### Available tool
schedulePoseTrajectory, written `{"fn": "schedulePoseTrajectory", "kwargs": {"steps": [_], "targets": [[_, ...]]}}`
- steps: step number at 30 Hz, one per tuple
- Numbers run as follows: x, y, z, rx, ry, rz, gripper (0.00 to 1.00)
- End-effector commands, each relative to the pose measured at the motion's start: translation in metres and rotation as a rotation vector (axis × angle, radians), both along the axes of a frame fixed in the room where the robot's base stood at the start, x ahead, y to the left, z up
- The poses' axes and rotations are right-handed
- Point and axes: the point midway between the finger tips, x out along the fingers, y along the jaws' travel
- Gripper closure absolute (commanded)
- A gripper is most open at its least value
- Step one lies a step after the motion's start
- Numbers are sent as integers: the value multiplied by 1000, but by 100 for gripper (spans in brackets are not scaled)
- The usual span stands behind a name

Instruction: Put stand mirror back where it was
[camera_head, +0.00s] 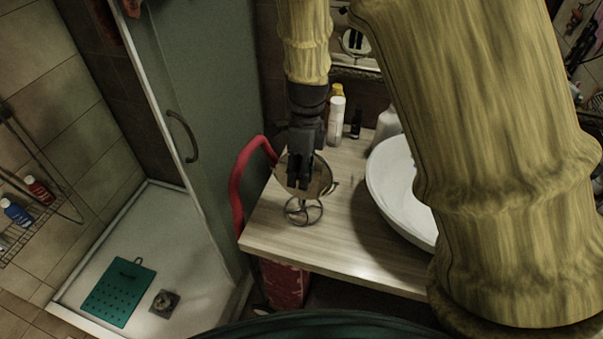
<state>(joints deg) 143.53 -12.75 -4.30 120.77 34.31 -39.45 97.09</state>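The stand mirror (321,177) has a round disc on a curled wire stand. It is over the left part of the wooden counter, left of the basin, and looks upright with its disc tilted. My dark gripper (301,180) points down at it, and its fingers overlap the disc in this view. The fingers hide part of the disc. I cannot tell whether they grip its rim or only stand in front of it, nor whether the wire base touches the counter.
The wooden counter (285,233) has free room in front of the mirror. A white basin (390,180) stands to the right. A white bottle (336,121) and other bottles stand behind. A red curved rail (237,180) rises at the counter's left edge, near the shower's glass door (205,85).

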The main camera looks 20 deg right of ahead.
Motion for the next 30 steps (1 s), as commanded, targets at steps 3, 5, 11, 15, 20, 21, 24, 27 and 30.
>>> {"fn": "schedulePoseTrajectory", "kwargs": {"steps": [3, 5, 11, 15, 20, 21, 24, 27, 30], "targets": [[3, -1, 8, -1, -3, 0, 69], [4, -2, 15, -1, -4, 0, 69], [11, -6, 46, -1, -4, 2, 69], [16, -10, 71, -1, -4, 0, 69], [20, -13, 95, -1, -2, 1, 69], [21, -14, 100, -1, -3, 1, 69], [23, -15, 109, -1, -1, 0, 69], [24, -16, 114, -1, -1, 0, 69], [24, -16, 117, -1, 1, 0, 69]]}}
